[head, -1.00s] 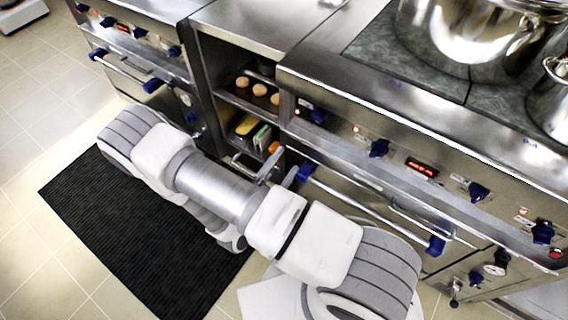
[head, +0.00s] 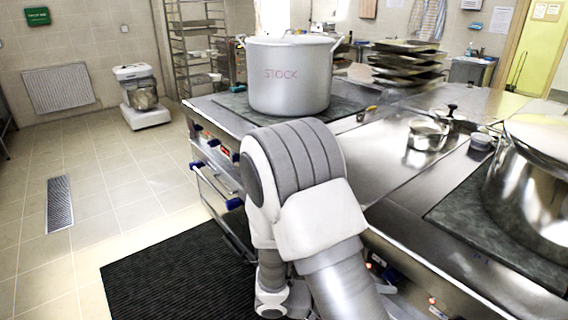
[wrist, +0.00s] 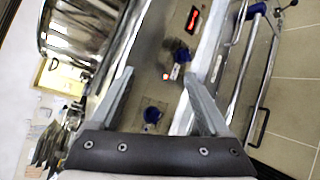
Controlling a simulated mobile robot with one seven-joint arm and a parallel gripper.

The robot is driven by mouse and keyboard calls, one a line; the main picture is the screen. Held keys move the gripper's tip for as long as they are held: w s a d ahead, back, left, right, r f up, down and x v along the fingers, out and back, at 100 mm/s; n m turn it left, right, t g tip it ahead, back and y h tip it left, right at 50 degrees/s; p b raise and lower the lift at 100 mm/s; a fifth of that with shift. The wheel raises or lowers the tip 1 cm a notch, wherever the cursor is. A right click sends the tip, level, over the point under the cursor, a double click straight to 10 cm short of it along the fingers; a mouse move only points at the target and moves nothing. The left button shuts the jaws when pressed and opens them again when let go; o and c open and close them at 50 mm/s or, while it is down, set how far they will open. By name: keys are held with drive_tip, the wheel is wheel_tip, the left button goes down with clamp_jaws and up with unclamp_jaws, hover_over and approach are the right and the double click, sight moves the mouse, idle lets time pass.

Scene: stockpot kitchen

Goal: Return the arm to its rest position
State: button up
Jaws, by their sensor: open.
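My gripper (wrist: 160,92) shows in the wrist view with its two grey fingers spread apart and nothing between them. Beyond the fingers is the steel front panel of the range (wrist: 150,75) with blue knobs and a red lit display. The wrist view is tilted and somewhat blurred. In the head view my arm is folded up in the foreground, beside the range; the gripper itself is hidden there.
A large pot marked STOCK (head: 290,78) stands on the far hob. A shiny steel pot (head: 535,190) stands at the right, and a small saucepan (head: 428,134) lies between. Stacked trays (head: 408,62) are behind.

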drive_tip(key=s+r+m+g+y, duration=0.2)
drive_tip(key=s+r+m+y, duration=0.3)
drive_tip(key=s+r+y, duration=0.3)
drive_tip(key=a+r+t+y+p, duration=0.2)
drive_tip(key=r+p, duration=0.4)
drive_tip(key=r, duration=0.6)
drive_tip(key=s+a+r+m+t+y+p, duration=0.1)
drive_tip(key=a+r+t+y+p, duration=0.2)
drive_tip(key=r, duration=1)
drive_tip(key=t+y+p, duration=0.1)
drive_tip(key=y+p, duration=0.1)
drive_tip(key=p, duration=0.1)
drive_tip(key=shift+s+a+t+p, duration=0.3)
drive_tip(key=shift+t+p, duration=0.1)
